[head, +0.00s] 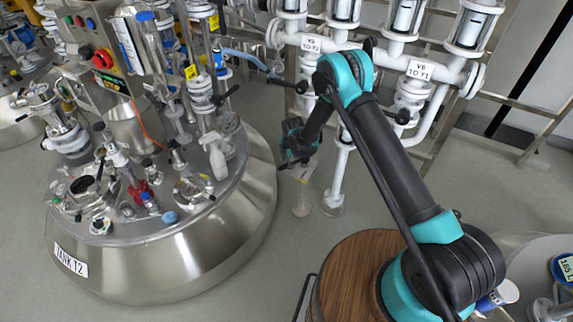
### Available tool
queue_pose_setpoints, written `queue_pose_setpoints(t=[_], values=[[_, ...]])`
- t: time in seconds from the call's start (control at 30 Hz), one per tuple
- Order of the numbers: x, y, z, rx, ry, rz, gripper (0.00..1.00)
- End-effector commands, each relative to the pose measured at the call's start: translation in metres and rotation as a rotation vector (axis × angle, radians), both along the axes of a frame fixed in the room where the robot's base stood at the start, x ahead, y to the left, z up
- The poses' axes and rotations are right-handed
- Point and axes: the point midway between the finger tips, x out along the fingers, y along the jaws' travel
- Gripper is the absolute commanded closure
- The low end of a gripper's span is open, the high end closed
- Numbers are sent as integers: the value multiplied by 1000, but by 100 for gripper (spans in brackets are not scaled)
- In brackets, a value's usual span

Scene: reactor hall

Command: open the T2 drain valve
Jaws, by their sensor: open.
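Tank T2 (150,262) is a large steel vessel at the left, with its name plate (71,262) on its lower front. I cannot make out which fitting is its drain valve; it may be hidden. My gripper (288,163) is small in this view, at the end of my teal and black arm. It points down in the gap between the tank's right side and the piping. It is open, and I see nothing held in it. Its fingertips are hard to make out. A pale upright fitting (301,205) stands on the floor below and just behind it.
White piping with a valve labelled V6 TO T1 (418,70) and a TO T2 label (310,43) runs across the back. Black valve handles stick out there. A round wooden top (345,285) is at the bottom. Grey floor (245,285) is clear between tank and wooden top.

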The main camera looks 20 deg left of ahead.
Motion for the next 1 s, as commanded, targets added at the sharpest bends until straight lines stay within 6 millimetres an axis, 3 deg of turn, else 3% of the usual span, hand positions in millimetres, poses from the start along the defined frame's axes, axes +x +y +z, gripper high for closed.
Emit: queue_pose_setpoints(t=[0.3,0.5,0.7,1.0], values=[[-8,-9,58,0,0,0,60],[-11,-13,87,0,0,0,60],[-13,-16,101,0,0,0,60],[-13,-16,102,0,0,0,60]])
